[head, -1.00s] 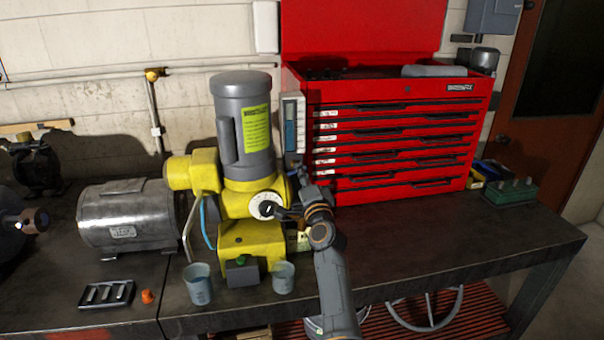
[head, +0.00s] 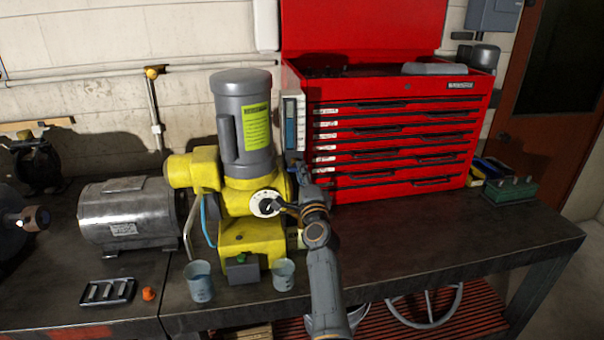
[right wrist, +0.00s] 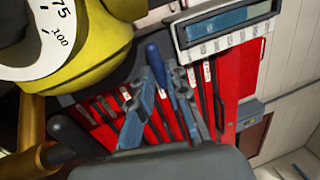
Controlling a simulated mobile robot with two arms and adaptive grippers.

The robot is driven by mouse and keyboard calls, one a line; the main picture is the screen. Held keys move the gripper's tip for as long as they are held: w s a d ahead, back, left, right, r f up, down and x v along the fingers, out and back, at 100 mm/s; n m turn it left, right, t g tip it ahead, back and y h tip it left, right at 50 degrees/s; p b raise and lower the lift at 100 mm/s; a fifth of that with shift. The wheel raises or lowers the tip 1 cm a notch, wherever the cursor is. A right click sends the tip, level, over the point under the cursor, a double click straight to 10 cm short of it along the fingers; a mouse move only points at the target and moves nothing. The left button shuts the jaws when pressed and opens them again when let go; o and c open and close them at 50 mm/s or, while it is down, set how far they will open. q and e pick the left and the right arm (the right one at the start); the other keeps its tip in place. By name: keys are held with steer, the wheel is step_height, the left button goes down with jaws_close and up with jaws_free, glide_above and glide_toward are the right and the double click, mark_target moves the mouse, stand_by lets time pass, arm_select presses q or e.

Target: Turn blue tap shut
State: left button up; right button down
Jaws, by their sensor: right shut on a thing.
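My right gripper (head: 302,180) is at the right side of the yellow pump unit (head: 250,237), beside its white dial (head: 266,203). In the right wrist view its fingers (right wrist: 160,100) are closed around a dark blue handle (right wrist: 155,62), which sticks up between them and appears to be the blue tap. The tap's body is hidden behind the gripper. The dial's edge also shows at the upper left of the wrist view (right wrist: 35,50). My left gripper is not in view.
A black-ended lever (right wrist: 75,137) is close to the left of the fingers. A box with a display (right wrist: 225,25) is near above right. The red tool chest (head: 390,150) stands behind. Two grey cups (head: 199,283) are at the front.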

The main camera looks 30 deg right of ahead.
steer(key=c, duration=1.3)
jaws_free()
steer(key=s+a+r+n+g+y+b, duration=0.15)
steer(key=s+n+y, duration=0.25)
steer(key=s+n, duration=1.25)
steer(key=s+a+f+n+g, duration=0.2)
steer(key=s+a+f, duration=0.1)
steer(key=f, duration=0.3)
steer(key=s+a+f+n+g+y, duration=0.1)
steer(key=s+a+f+n+g, duration=0.1)
steer(key=f, duration=0.5)
steer(key=s+a+f+n+g+y, duration=0.1)
steer(key=s+a+f+n+g, duration=0.1)
steer(key=f, duration=0.5)
steer(key=shift+s+a+g, duration=0.45)
steer(key=shift+s+a, duration=0.1)
steer(key=shift+s, duration=0.2)
steer(key=shift+s+a+g, duration=0.4)
steer(key=shift+s+a, duration=0.1)
steer(key=shift+s, duration=0.25)
